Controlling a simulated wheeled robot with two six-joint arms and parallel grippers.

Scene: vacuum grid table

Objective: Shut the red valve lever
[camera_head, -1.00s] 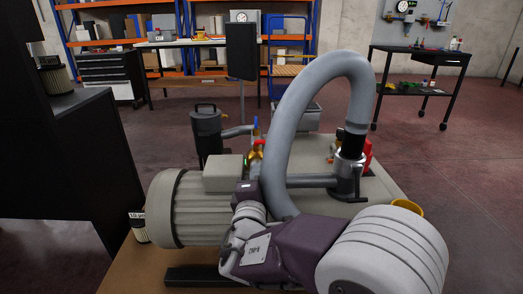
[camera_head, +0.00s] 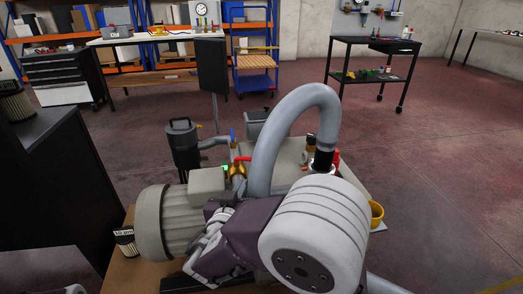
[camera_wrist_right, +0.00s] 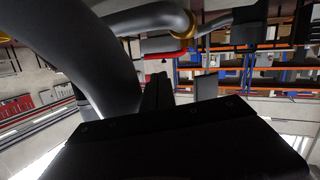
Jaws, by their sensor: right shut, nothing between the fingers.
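The red valve lever (camera_head: 242,159) sits on a brass valve (camera_head: 237,171) between the grey motor housing and the thick grey hose in the head view. It points roughly sideways, to the right. A blue lever (camera_head: 232,134) stands upright just behind it. My right arm covers the front of the pump. Its gripper is mostly hidden there, in front of and below the valve. My left gripper is not in view.
The grey hose (camera_head: 265,150) arches up close to the right of the valve. The motor (camera_head: 165,222) lies to the left, with a black canister (camera_head: 183,145) behind. A yellow cup (camera_head: 376,213) stands at the right. A dark cabinet (camera_head: 45,165) borders the left side.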

